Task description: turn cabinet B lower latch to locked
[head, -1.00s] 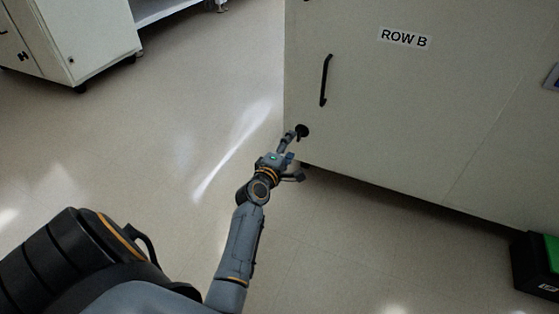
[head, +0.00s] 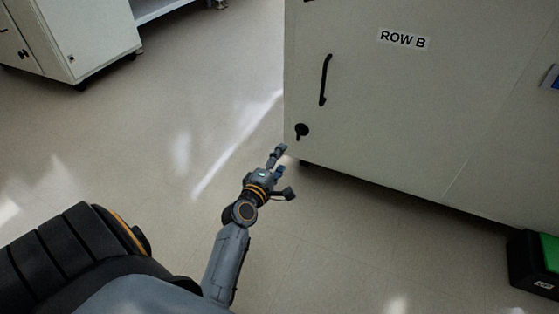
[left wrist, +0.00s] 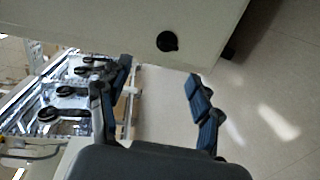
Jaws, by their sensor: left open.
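The cabinet marked ROW B (head: 400,110) stands at the right in the head view. Its lower latch (head: 302,131) is a small black knob with a short tab, low on the door near the left edge, below a black bar handle (head: 325,80). The latch also shows in the left wrist view (left wrist: 167,41), beyond the fingers. My left gripper (head: 281,161) is below and a little left of the latch, apart from it. Its fingers are spread and empty, also in the left wrist view (left wrist: 160,80). My right gripper is out of view.
Another white cabinet (head: 85,40) on casters stands at the upper left. A black and green box (head: 535,265) sits on the floor at the lower right. The floor between is clear. A metal rack (left wrist: 70,95) shows at the left in the left wrist view.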

